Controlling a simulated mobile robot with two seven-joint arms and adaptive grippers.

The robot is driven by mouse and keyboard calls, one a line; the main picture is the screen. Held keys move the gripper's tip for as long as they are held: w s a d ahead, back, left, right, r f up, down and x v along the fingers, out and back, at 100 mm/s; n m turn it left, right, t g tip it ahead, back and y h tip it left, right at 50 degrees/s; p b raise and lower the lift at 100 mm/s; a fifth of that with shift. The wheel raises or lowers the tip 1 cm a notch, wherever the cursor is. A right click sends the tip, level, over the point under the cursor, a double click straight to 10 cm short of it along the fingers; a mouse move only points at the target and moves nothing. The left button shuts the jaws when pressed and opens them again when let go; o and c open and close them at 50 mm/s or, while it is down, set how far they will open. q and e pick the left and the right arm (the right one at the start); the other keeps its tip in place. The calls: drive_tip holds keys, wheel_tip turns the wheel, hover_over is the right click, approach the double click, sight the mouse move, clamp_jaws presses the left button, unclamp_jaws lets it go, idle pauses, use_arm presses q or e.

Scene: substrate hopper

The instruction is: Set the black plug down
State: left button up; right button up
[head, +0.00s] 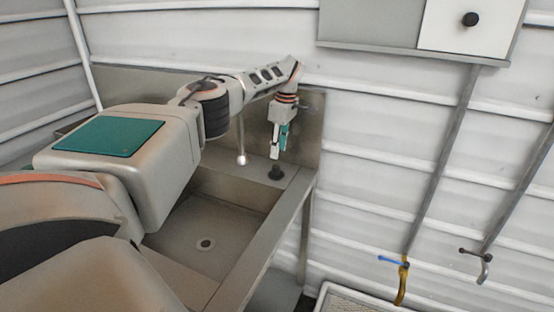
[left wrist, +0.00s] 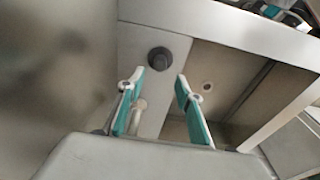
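The black plug (head: 275,172) stands on the flat metal ledge at the back right of the sink. In the left wrist view the plug (left wrist: 160,58) shows as a dark round shape beyond my fingertips, with nothing touching it. My left gripper (head: 279,153) points down just above the plug in the head view. In the left wrist view its two teal-padded fingers (left wrist: 159,80) are spread apart with nothing held between them. My right gripper is in neither view.
The metal sink (head: 244,251) has an open drain (head: 205,244) in its basin. A faucet spout (head: 241,158) hangs close to the left of my gripper. A cabinet (head: 372,22) hangs above.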

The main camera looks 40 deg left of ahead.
use_arm(q)
drive_tip(key=r, duration=0.4)
drive_tip(key=shift+w+d, duration=0.1)
drive_tip(key=shift+d, duration=0.1)
drive_tip(key=shift+f, duration=0.1)
idle(0.3)
